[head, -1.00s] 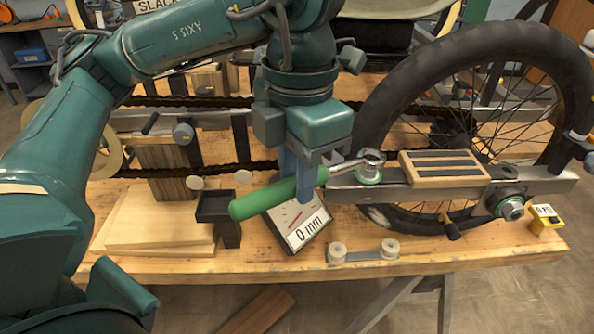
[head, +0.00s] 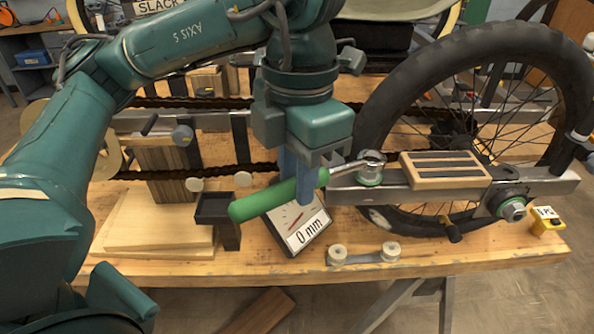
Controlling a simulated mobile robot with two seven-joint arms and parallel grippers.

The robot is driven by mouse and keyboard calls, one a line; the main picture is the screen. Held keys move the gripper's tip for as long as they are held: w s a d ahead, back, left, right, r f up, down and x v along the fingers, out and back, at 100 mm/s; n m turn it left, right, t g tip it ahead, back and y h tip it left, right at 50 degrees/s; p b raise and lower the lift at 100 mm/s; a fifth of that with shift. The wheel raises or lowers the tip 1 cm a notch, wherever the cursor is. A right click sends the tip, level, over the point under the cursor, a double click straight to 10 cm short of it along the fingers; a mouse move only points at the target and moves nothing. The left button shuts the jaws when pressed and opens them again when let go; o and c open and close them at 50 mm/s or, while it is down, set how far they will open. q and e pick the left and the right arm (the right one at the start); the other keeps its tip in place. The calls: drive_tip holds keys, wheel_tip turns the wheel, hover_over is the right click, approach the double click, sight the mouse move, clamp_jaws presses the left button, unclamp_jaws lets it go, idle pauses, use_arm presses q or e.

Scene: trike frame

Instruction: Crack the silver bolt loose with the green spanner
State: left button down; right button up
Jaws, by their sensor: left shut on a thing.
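The green spanner (head: 262,200) has a green handle and a silver head (head: 355,165). My left gripper (head: 306,190) is shut on the handle near its head end. The spanner lies roughly level, its handle pointing left. Its head is at the silver bolt (head: 371,160), which stands on the metal frame rail (head: 345,193) with a green ring at its foot. The head appears to be around the bolt, but I cannot tell how fully it is seated. My right gripper is not in view.
A gauge reading 0 mm (head: 301,227) sits below the spanner. A wooden block with dark strips (head: 446,170) lies on the rail right of the bolt, before the big wheel (head: 375,100). A dark holder (head: 216,208) stands near the handle's end. A two-knob bar (head: 364,257) lies in front.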

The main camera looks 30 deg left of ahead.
use_arm(q)
drive_tip(key=shift+f+b, duration=1)
drive_tip(key=shift+f, duration=0.05)
idle(0.5)
drive_tip(key=c, duration=1.8)
unclamp_jaws()
clamp_jaws()
drive_tip(key=s+d+n, duration=0.1)
drive_tip(key=d+n, duration=0.5)
drive_tip(key=shift+d, duration=0.35)
drive_tip(key=shift+s+a, duration=0.1)
drive_tip(key=shift+a, duration=0.05)
